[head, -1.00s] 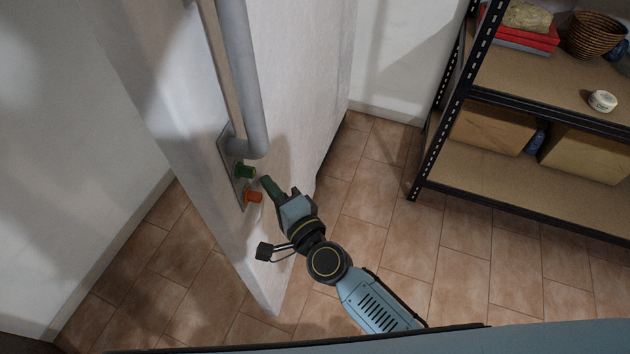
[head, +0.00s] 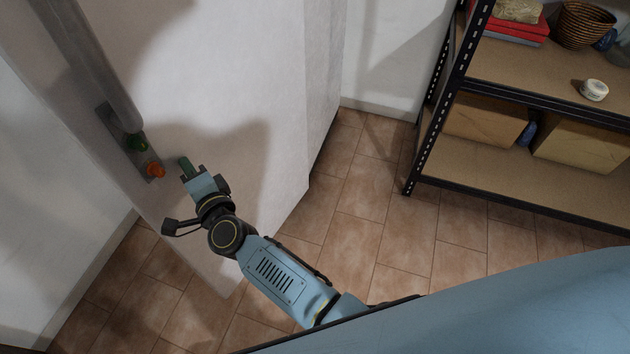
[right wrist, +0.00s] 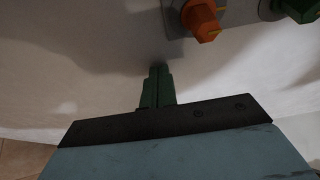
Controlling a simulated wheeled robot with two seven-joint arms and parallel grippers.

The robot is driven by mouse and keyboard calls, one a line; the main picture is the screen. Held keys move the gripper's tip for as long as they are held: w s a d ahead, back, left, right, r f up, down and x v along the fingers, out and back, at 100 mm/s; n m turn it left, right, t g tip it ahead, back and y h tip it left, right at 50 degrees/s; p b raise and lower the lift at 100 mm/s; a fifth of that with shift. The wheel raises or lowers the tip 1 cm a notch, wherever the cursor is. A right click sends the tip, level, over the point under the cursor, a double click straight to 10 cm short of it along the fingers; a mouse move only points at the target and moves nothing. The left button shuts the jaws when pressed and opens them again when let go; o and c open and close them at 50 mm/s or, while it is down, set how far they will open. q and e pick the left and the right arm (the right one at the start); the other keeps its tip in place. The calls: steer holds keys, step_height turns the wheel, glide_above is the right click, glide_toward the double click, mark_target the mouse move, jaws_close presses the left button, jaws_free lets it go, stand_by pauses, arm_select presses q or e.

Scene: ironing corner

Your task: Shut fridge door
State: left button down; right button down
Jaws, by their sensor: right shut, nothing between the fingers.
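The fridge door (head: 220,75) is a tall pale panel at the left of the head view, standing at an angle. A grey bar handle (head: 88,55) runs along its left part, with a green knob (head: 137,143) and an orange knob (head: 155,170) below it. My right gripper (head: 187,165) is shut and empty, its green fingers pointing at the door face just right of the knobs. In the right wrist view the fingertips (right wrist: 157,72) are close to the pale surface; touching cannot be told. My left gripper is not in view.
A black-framed shelf (head: 500,158) stands at the right with boxes, a basket (head: 583,24) and a white jar (head: 594,90). Tiled floor (head: 365,200) is clear between shelf and door. A white wall (head: 388,60) is behind.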

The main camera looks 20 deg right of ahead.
steer(key=shift+w+a, duration=0.1)
steer(key=shift+a, duration=0.05)
stand_by(0.4)
